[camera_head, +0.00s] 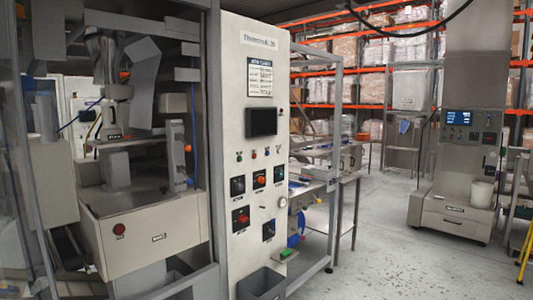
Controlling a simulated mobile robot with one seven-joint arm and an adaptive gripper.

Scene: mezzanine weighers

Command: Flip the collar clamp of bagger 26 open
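A tall pale control cabinet (263,165) stands in the middle, with a nameplate (264,39) at its top that seems to end in 26. Left of it is an open grey machine frame with angular grey metal parts (143,62) inside. Below them, a pale box-shaped housing (150,240) carries a red button (119,229). A small whitish fitting with a dark label (112,121) sits above the housing. I cannot tell which part is the collar clamp, or whether it is open. My gripper cannot be made out in this view.
A dark bin (262,284) stands at the cabinet's foot. A metal table (343,205) is behind it. Another machine (461,180) stands at right, with a yellow stand (526,245) at the edge. Orange-beamed racks line the back. The floor (390,255) between is clear.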

